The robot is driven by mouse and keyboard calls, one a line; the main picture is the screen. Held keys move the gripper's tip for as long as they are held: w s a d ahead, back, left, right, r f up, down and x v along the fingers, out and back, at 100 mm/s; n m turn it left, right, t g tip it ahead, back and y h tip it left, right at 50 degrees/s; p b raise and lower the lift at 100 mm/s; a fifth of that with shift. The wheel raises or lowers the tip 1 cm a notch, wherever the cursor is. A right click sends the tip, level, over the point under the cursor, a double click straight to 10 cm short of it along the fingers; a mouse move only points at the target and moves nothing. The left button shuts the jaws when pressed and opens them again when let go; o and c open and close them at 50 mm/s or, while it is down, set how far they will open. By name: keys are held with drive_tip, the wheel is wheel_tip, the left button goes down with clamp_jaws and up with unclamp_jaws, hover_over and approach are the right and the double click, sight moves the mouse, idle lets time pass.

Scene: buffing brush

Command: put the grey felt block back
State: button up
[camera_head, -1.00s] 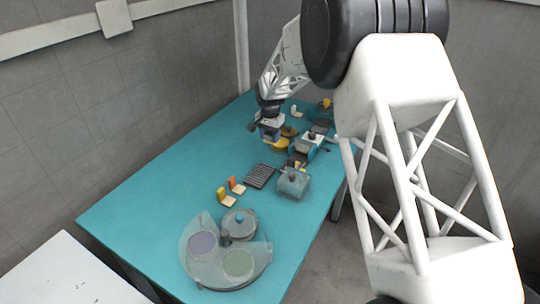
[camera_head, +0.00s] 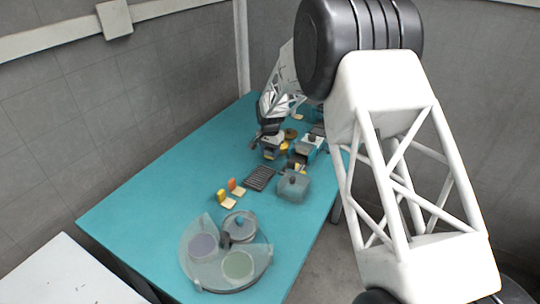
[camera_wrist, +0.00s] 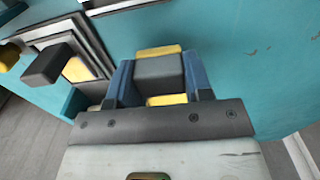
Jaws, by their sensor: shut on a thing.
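My gripper (camera_wrist: 160,84) is shut on the grey felt block (camera_wrist: 159,70), which sits between its two blue fingers in the wrist view. Yellow shows at the far and near sides of the block; I cannot tell whether it belongs to the block or to something under it. In the head view my gripper (camera_head: 270,152) is low over the far part of the teal table (camera_head: 150,190), left of a blue and white box (camera_head: 311,145). The block is too small to make out there, and its underside is hidden.
A dark ribbed tray (camera_head: 259,178) and a translucent lidded box (camera_head: 294,187) lie nearer. Small orange and yellow pieces (camera_head: 225,198) stand beside them. A round glassy stand with discs (camera_head: 227,270) is at the near end. The table's left side is clear.

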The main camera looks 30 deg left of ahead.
sight(270, 149)
drive_tip(key=shift+f, duration=0.95)
drive_tip(key=o, duration=0.9)
drive_tip(key=shift+f, duration=0.1)
drive_tip(key=shift+c, duration=0.2)
wheel_tip(270, 149, up, 12)
drive_tip(key=shift+r, duration=0.15)
idle(0.4)
